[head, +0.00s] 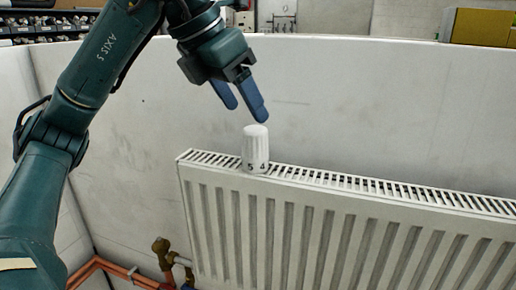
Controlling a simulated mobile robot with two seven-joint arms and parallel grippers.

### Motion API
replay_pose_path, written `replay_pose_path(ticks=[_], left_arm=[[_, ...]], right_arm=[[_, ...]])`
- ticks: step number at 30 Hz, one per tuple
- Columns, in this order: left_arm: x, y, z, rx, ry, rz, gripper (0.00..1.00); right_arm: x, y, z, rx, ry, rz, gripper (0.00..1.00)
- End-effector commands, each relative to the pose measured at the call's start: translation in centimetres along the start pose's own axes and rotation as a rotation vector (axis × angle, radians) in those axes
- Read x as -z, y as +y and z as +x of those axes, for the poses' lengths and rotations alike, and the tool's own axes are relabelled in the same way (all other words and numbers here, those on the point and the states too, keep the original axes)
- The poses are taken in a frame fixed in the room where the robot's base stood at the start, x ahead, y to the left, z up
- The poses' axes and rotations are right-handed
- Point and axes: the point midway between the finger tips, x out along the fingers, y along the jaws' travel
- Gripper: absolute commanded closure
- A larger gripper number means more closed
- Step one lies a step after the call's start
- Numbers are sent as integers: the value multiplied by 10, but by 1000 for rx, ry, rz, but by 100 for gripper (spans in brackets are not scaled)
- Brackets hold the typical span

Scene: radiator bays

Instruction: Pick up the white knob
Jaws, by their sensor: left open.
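The white knob (256,148) stands upright on top of the radiator, near its left end. It is a ribbed cylinder with the digits 5 and 4 near its base. My left gripper (246,112) reaches in from the upper left, with two blue fingers pointing down. It is open and empty, and its fingertips are just above the knob in the picture, apart from it. My right gripper is not in view.
The white radiator (330,232) has a slotted top grille and fills the lower right. A brass valve (161,252) and copper pipes (112,266) are at lower left. A pale partition wall (370,110) stands behind. A yellow box (480,26) is beyond it.

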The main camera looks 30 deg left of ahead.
Motion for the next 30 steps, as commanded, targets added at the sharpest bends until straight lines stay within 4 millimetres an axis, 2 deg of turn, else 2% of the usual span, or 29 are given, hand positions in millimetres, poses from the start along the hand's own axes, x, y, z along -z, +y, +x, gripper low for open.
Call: replay_pose_path(ticks=[3, 10, 18, 27, 30], left_arm=[[0, 0, 18, 0, 3, 1, 37], [1, 0, 34, 0, 2, 1, 37], [4, -1, 72, 1, 2, 1, 37], [4, -1, 79, 1, 0, 2, 37], [4, -1, 79, 1, 0, 1, 44]], right_arm=[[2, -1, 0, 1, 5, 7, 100], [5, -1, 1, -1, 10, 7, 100], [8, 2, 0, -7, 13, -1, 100], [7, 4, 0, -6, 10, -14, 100], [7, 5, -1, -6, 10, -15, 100]])
